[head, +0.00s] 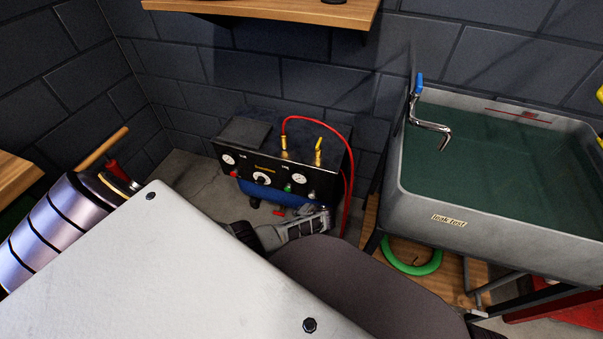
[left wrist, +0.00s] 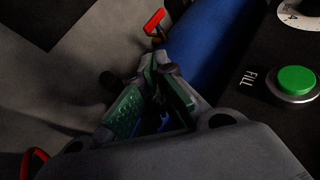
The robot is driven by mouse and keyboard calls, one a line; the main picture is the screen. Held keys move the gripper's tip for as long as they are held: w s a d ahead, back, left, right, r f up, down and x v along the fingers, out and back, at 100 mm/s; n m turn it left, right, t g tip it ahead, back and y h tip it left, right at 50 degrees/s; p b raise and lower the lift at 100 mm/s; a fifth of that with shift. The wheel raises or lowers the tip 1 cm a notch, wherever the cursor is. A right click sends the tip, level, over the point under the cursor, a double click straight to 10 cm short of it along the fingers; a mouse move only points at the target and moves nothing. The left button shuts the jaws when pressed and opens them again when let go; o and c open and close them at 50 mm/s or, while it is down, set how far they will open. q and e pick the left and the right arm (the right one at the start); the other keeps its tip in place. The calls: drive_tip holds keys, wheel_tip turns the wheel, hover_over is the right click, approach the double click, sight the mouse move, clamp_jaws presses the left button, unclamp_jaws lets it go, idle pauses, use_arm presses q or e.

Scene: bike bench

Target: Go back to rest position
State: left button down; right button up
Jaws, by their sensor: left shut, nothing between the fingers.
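My left gripper (head: 322,217) is low in front of the air compressor (head: 265,172), beside its blue tank. In the left wrist view its fingers (left wrist: 160,82) with green pads are closed together with nothing between them. The compressor has a black panel with gauges, a green button and brass fittings. In the left wrist view the blue tank (left wrist: 207,48), a red handle (left wrist: 154,21) and the green FILL button (left wrist: 296,80) lie just beyond the fingers. I cannot tell whether the fingers touch the tank. My right gripper is not in view.
A red hose (head: 350,150) loops from the compressor down its right side. A grey leak-test tub (head: 480,222) with dark green water stands at right, with a green ring (head: 414,268) below it. A wooden shelf (head: 270,12) overhangs the back. A banded metal cylinder (head: 58,228) stands left.

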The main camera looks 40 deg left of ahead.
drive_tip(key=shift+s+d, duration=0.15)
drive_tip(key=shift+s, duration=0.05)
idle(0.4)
